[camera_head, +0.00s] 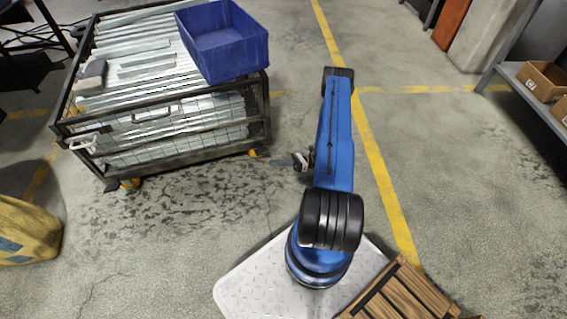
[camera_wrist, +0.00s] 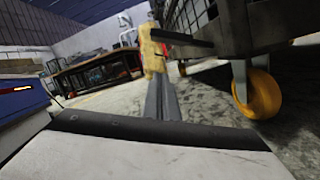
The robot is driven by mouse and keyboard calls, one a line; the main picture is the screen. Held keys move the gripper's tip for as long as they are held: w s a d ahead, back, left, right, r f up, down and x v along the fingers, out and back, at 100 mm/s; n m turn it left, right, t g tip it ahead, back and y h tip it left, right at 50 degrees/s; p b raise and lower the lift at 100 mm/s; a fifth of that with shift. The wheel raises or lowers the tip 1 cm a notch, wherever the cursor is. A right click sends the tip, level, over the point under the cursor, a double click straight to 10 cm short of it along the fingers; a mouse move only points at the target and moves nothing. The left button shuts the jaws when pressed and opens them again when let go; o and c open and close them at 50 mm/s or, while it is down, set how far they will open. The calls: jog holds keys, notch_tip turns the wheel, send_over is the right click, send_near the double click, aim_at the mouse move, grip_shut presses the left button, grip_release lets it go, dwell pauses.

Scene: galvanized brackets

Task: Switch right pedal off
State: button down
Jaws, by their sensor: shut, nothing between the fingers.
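The wire cart (camera_head: 190,153) stands at the upper left in the head view, with metal brackets in it. An orange caster (camera_head: 253,153) shows under its near right corner. In the wrist view an orange caster wheel (camera_wrist: 262,95) stands close on the right, under the cart's frame (camera_wrist: 237,35). I cannot make out a pedal clearly in either view. My gripper (camera_head: 277,162) is low beside the cart's right corner, pointing left, apart from the caster. Its shut, empty fingers (camera_wrist: 160,97) also show in the wrist view, left of the wheel.
A blue bin (camera_head: 224,45) sits on the cart. A yellow object (camera_head: 25,232) lies at the far left. A wooden slatted pallet (camera_head: 400,295) is at the bottom right. A shelf with cardboard boxes (camera_head: 545,80) stands at the right. The floor before the cart is clear.

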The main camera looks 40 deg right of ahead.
aim_at(262, 150)
jog(key=w+r, duration=0.1)
jog(key=w+a+r, duration=0.1)
jog(key=r, duration=0.1)
jog(key=w+a+r, duration=0.1)
jog(key=shift+a+r, duration=0.1)
jog(key=shift+r, duration=0.1)
dwell(0.4)
